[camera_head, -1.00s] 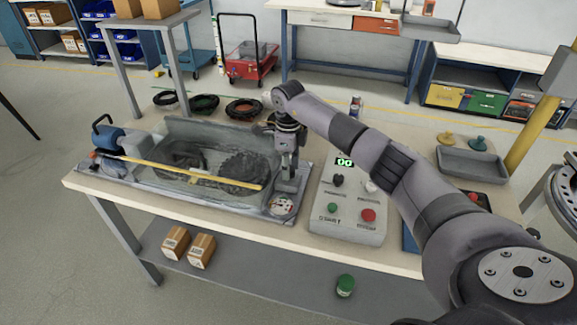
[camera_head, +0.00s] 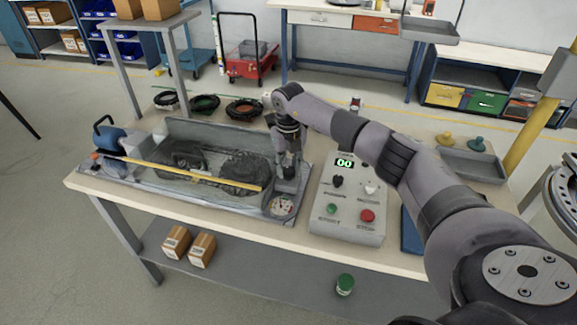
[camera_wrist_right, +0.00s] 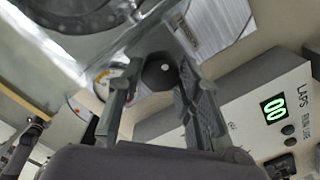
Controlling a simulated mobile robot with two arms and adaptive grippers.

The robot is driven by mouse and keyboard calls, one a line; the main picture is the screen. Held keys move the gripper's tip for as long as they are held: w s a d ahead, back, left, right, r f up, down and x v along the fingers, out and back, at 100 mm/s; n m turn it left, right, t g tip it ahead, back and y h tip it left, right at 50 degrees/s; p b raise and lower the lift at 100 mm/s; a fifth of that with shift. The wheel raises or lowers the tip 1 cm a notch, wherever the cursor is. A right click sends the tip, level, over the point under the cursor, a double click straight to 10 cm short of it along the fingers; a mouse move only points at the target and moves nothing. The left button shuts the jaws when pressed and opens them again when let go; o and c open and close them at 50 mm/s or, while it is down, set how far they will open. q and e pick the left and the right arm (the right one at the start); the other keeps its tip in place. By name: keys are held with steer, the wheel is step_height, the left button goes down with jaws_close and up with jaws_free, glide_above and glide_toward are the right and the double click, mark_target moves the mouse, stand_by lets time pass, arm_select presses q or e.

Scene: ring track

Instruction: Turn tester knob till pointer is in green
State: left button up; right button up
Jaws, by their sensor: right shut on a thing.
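My right gripper (camera_head: 288,172) points down at the right end of the clear-walled tester (camera_head: 205,190), just behind its round dial (camera_head: 282,207). In the right wrist view my right gripper (camera_wrist_right: 159,72) has its two fingers on either side of a dark round knob (camera_wrist_right: 160,74) and is shut on it. The dial (camera_wrist_right: 103,82) shows partly behind the left finger there, with yellow and red marks. In the head view the dial face is white with red on it, too small to tell where the pointer stands. The knob is mostly hidden by the gripper there. My left gripper is out of view.
A grey control box (camera_head: 348,208) with a green "00" display, a green button and a red button stands close right of the gripper. Coiled cables (camera_head: 245,107) lie behind the tester. A grey tray (camera_head: 470,165) is at the table's right.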

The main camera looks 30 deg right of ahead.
mark_target(289, 170)
steer(key=shift+r+m, duration=0.1)
steer(key=shift+m, duration=0.5)
steer(key=o, duration=1.2)
steer(key=shift+c, duration=0.2)
step_height(289, 170, up, 12)
